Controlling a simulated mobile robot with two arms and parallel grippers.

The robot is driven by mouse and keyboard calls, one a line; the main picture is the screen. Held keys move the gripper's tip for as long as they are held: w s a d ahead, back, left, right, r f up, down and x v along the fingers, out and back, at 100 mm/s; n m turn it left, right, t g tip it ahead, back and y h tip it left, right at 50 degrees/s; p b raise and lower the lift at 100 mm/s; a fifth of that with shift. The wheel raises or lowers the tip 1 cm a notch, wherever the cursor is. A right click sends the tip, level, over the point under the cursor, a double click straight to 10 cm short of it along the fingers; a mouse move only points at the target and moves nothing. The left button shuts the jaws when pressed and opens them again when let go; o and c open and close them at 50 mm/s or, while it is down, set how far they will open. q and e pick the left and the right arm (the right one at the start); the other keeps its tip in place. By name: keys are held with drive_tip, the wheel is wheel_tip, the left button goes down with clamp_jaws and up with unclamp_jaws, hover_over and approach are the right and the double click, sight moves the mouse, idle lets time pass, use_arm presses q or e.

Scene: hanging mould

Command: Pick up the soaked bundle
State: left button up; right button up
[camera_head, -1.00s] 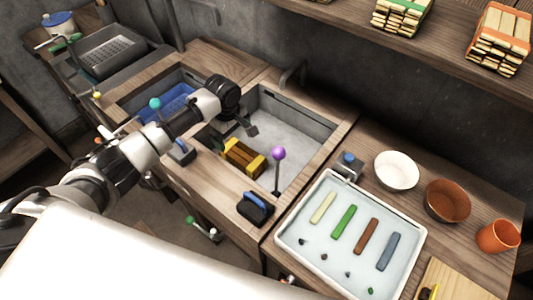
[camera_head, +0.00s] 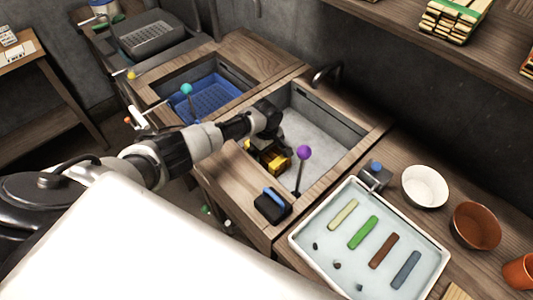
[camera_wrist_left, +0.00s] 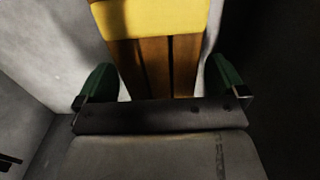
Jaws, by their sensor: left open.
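The bundle (camera_head: 279,163) of brown slats with yellow bands lies in the grey sink basin (camera_head: 328,138). My left gripper (camera_head: 264,148) is down in the basin at the bundle and hides part of it in the head view. In the left wrist view the bundle (camera_wrist_left: 155,68) runs away from the gripper, with a wide yellow band across it. The two green fingers of my left gripper (camera_wrist_left: 160,75) are open, one on each side of the slats. A gap shows beside each finger. My right gripper is not in view.
A purple-knobbed lever (camera_head: 303,155) stands close to the bundle at the basin's front. A blue-topped black block (camera_head: 272,203) sits on the front ledge. Right are a white tray (camera_head: 293,238) with coloured bars and bowls. A blue-lined basin (camera_head: 215,93) lies left.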

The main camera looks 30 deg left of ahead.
use_arm(q)
drive_tip(key=shift+f, duration=0.25)
drive_tip(key=shift+r, duration=0.1)
drive_tip(key=c, duration=1.2)
